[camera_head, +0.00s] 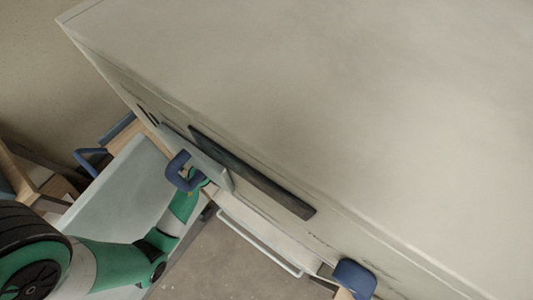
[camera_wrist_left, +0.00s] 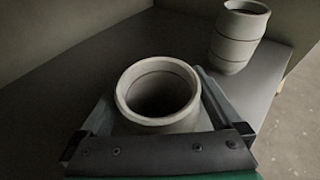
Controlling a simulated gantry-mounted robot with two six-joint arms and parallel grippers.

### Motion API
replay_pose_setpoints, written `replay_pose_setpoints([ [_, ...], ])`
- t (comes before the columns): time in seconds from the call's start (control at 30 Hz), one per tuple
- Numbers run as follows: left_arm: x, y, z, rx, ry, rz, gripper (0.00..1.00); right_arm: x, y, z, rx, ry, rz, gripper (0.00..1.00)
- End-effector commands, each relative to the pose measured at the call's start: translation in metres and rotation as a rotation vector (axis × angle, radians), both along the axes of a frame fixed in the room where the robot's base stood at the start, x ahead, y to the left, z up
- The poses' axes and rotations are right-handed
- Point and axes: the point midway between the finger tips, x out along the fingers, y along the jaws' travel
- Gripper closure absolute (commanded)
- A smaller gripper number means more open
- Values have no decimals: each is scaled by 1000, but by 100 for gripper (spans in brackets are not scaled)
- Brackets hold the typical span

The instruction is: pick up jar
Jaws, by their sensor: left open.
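In the left wrist view, a round grey-beige jar (camera_wrist_left: 158,73) with a wide open mouth stands on a dark flat surface (camera_wrist_left: 62,90). My left gripper (camera_wrist_left: 157,100) is open, with one finger on each side of this jar. I cannot tell whether the fingers touch it. A second, ridged grey jar (camera_wrist_left: 238,36) stands upright farther back at the right, apart from the gripper. In the head view no jar shows, and the end of my left arm is hidden by the cabinet. My right gripper is in neither view.
Wooden furniture (camera_head: 25,180) stands at the left. The dark surface has open edge at the right in the wrist view.

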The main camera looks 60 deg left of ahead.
Motion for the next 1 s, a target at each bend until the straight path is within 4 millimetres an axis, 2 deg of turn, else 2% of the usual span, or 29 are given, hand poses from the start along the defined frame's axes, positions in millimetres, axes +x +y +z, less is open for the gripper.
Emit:
replay_pose_setpoints([
  [0.1, 0, 0, 0, 0, 0, 1, 0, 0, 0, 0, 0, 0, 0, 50],
  [0.13, 0, 0, 0, 0, 0, 1, 4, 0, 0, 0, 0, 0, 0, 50],
  [0.63, -1, 0, 0, 0, 0, 0, 94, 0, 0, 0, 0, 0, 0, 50],
  [1.0, 0, 0, 7, 0, -2, 1, 95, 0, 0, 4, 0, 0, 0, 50],
])
